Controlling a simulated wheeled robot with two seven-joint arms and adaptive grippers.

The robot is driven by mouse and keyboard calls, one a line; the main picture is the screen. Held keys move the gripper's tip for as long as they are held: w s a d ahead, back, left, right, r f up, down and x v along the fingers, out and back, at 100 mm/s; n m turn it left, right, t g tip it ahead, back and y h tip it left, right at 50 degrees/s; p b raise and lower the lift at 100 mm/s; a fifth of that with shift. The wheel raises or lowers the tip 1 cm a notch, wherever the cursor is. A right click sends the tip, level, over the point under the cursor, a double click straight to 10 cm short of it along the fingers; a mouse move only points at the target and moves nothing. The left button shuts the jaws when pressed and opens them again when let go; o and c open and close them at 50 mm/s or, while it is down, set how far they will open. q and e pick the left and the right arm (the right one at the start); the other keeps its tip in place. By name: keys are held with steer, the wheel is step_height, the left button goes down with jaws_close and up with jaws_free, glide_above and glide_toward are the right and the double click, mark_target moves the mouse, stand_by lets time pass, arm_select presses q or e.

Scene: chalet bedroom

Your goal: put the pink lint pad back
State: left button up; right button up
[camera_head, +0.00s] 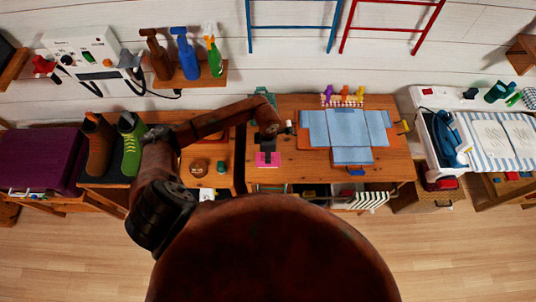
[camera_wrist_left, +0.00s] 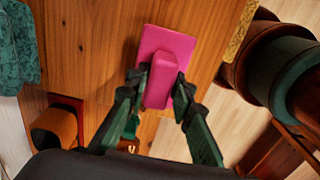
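The pink lint pad (camera_head: 267,161) is at the left front part of the wooden table (camera_head: 292,172). In the left wrist view the pad (camera_wrist_left: 165,40) shows a flat pink plate with a raised pink grip. My left gripper (camera_head: 268,150) is above the pad, pointing down. In the wrist view the two dark green fingers of my left gripper (camera_wrist_left: 160,84) close on both sides of the raised grip. I cannot tell whether the pad touches the tabletop. My right gripper is not in view.
A folded blue cloth (camera_head: 345,128) lies on the table to the right of the pad. Small coloured figures (camera_head: 343,94) stand at the back. A lower wooden surface (camera_head: 220,150) with small items is to the left. A brown and a green boot (camera_head: 131,145) stand farther left.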

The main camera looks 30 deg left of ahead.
arm_select(q)
steer(key=o, duration=0.3)
steer(key=shift+o, duration=0.2)
steer(key=shift+r, duration=0.15)
steer(key=shift+w+r, duration=0.1)
steer(key=shift+r, duration=0.15)
step_height(320, 180, up, 12)
steer(key=b, duration=0.1)
steer(key=shift+f, duration=0.15)
